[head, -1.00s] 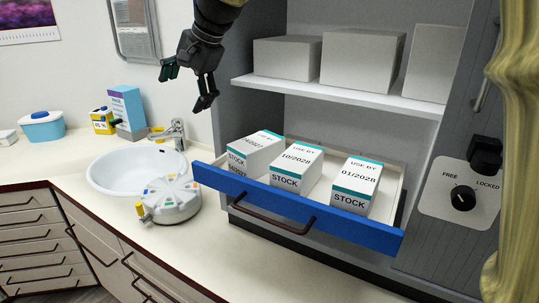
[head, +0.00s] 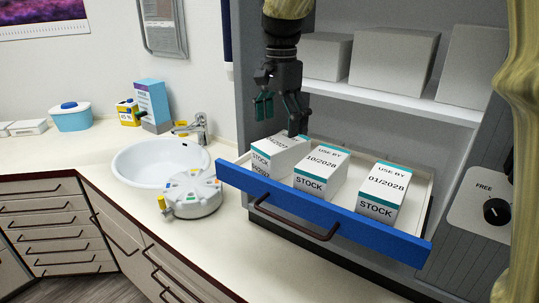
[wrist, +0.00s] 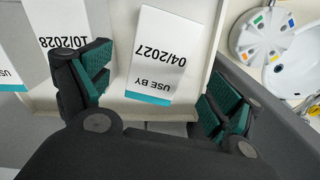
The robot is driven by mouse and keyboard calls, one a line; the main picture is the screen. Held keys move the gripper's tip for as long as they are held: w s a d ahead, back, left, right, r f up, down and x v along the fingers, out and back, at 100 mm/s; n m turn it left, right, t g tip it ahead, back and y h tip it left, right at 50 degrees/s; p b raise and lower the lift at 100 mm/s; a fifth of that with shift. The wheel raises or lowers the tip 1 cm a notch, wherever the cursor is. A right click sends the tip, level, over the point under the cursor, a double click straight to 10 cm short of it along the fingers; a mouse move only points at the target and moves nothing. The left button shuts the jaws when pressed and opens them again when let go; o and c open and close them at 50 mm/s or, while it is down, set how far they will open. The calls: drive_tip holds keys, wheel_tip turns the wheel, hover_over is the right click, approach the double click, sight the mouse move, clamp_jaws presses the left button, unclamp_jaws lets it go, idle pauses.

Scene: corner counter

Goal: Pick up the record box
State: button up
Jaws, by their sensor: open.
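Three white boxes with teal bands and STOCK labels stand in the open blue-fronted drawer (head: 315,213); no label that I can read says "record". The left box (head: 277,152) reads USE BY 04/2027 in the wrist view (wrist: 160,52). The middle box (head: 320,172) reads 10/2028 and also shows at the left of the wrist view (wrist: 55,25). The right box (head: 383,190) reads 01/2028. My gripper (head: 281,114) is open and empty, pointing down above the left box. In the wrist view this box lies between the spread fingers, partly hiding nothing of its date.
Plain boxes (head: 394,58) stand on the shelf (head: 400,99) above the drawer, close beside my arm. A round white device (head: 190,194) and the sink (head: 150,165) are left of the drawer. A dial (head: 496,211) is on the right panel.

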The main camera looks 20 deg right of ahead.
sight(282, 141)
drive_tip(key=shift+s+d+f, duration=0.1)
drive_tip(key=shift+d+f, duration=0.1)
drive_tip(key=shift+f, duration=0.25)
wheel_tip(282, 141, down, 4)
drive_tip(key=shift+f+p, duration=0.25)
drive_tip(key=shift+p, duration=0.85)
drive_tip(key=shift+d+f, duration=0.1)
drive_tip(key=c, duration=1.3)
drive_tip(key=shift+c, duration=0.2)
